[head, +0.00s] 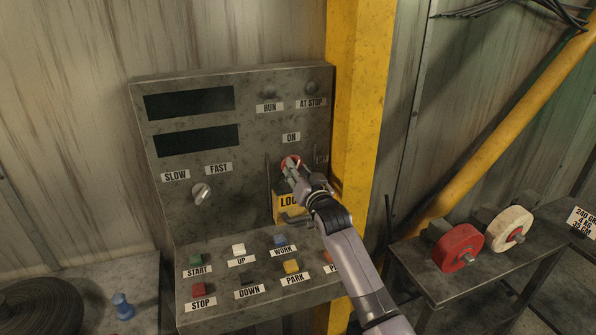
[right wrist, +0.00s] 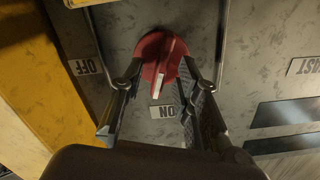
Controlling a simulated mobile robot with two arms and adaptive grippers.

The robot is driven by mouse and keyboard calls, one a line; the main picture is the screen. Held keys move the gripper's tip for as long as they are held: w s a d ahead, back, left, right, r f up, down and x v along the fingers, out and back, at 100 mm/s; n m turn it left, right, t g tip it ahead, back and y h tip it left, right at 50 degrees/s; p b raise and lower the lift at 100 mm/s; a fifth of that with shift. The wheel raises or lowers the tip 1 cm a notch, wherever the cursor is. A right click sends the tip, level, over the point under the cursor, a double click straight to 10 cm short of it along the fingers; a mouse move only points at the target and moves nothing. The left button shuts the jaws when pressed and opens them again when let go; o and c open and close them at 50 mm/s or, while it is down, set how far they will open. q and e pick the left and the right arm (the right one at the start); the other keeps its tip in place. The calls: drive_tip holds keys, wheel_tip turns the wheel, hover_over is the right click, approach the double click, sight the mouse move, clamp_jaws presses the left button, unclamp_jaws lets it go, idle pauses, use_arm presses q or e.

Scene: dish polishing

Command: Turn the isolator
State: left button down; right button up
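My left gripper is not in view.
A yellow lock plate (head: 288,207) is just below the switch, partly behind my gripper. Dark upright bars flank the switch. A knob (head: 201,192) sits left, and coloured buttons (head: 291,267) sit below. A yellow post (head: 359,90) rises right of the panel.

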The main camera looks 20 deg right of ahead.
drive_tip(key=shift+c, duration=0.4)
clamp_jaws()
drive_tip(key=shift+m, duration=0.3)
drive_tip(key=m+p, duration=0.1)
drive_tip(key=m, duration=0.5)
drive_tip(key=shift+d+f+p, duration=0.1)
drive_tip(key=shift+d+p, duration=0.05)
drive_tip(key=shift+p, duration=0.2)
drive_tip(key=m+p, duration=0.1)
drive_tip(key=m, duration=0.3)
drive_tip(key=shift+f+m, duration=0.1)
drive_tip(key=shift+m, duration=0.2)
drive_tip(key=shift+f+m, duration=0.1)
drive_tip(key=shift+m, duration=1.3)
drive_tip(key=shift+p, duration=0.3)
drive_tip(key=shift+o, duration=0.4)
unclamp_jaws()
drive_tip(key=shift+d, duration=0.1)
